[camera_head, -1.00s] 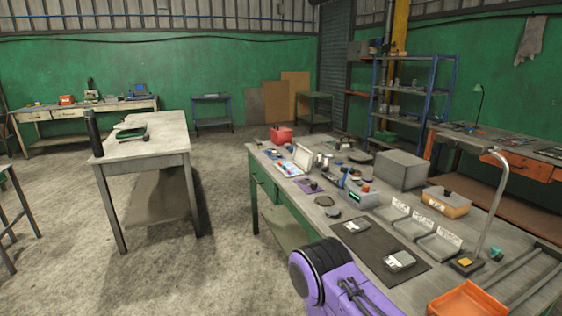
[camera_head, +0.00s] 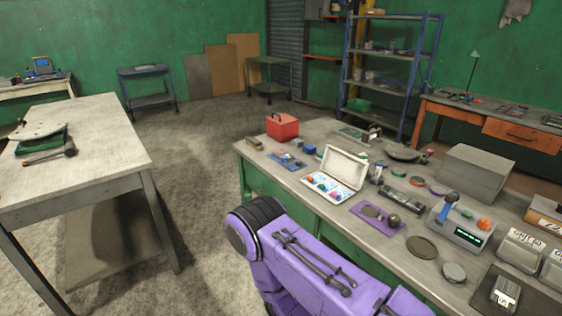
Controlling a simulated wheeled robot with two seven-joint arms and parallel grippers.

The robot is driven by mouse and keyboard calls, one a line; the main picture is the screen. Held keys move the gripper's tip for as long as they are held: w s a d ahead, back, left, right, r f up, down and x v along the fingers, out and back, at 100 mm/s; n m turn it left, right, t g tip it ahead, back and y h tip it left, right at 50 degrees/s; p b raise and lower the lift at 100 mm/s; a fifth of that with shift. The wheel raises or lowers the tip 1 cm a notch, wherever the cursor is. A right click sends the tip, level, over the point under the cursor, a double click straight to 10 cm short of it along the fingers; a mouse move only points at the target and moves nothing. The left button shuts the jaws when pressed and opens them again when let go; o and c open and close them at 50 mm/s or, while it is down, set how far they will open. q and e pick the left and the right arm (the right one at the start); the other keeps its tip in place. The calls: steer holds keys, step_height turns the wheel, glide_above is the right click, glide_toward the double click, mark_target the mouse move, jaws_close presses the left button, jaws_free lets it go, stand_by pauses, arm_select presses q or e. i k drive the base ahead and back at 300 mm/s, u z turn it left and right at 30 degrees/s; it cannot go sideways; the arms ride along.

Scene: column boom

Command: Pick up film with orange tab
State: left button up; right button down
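An open white case (camera_head: 346,168) stands on the workbench, its lid raised. Several small coloured pieces (camera_head: 322,183), with orange, green and purple among the colours, lie in its front part. They are too small to tell which, if any, is the film with the orange tab. A purple arm link of mine reaches in from the bottom, in front of the bench. Neither of my grippers is in view.
The workbench (camera_head: 306,190) carries a red box (camera_head: 282,127), a purple mat (camera_head: 377,218), a grey device with a display (camera_head: 458,232) and a large grey box (camera_head: 482,172). Another table (camera_head: 85,150) stands left. Open floor (camera_head: 215,150) lies between them.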

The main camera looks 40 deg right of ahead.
mark_target(314, 180)
steer(key=i, duration=1)
steer(key=z, duration=2.45)
